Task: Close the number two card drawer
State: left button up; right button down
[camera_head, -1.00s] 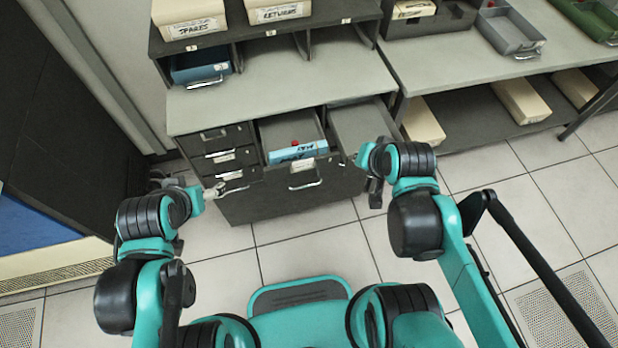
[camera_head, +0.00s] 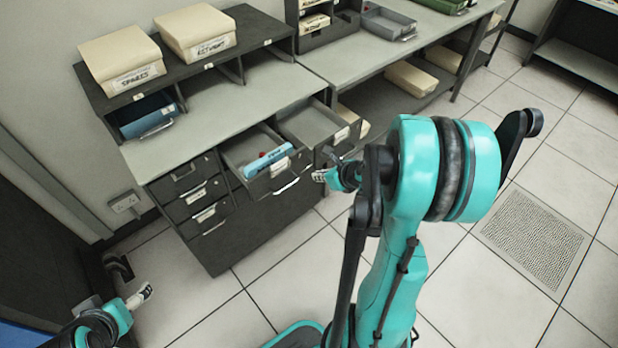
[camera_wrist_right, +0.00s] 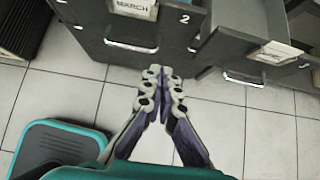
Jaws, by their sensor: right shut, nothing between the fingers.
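A dark drawer front (camera_wrist_right: 118,30) marked 2, with a "SEARCH" label and a metal handle, fills the upper left of the right wrist view. I cannot tell for sure which is number two. My right gripper (camera_head: 319,176) is in front of these drawers; in the wrist view its fingers (camera_wrist_right: 160,75) are shut and empty, below the numbered front's handle. My left gripper (camera_head: 141,295) is low at the left, away from the cabinet.
Several shut drawers (camera_head: 195,190) are stacked at the cabinet's left. Two beige boxes (camera_head: 125,57) stand on its top shelf. A blue tray (camera_head: 148,112) sits in a cubby. A bench (camera_head: 345,68) adjoins on the right. Tiled floor (camera_head: 280,260) in front is clear.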

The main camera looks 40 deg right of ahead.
aim_at(294, 168)
jog(key=b+x, duration=0.1)
jog(key=x, duration=0.2)
jog(key=w+r+b+x, duration=0.1)
jog(key=x, duration=0.3)
jog(key=b+x, duration=0.1)
jog(key=x, duration=0.2)
jog(key=shift+w+a+r+b, duration=0.1)
jog(key=shift+w+b, duration=0.25)
jog(key=shift+b, duration=0.05)
jog(key=shift+w, duration=0.55)
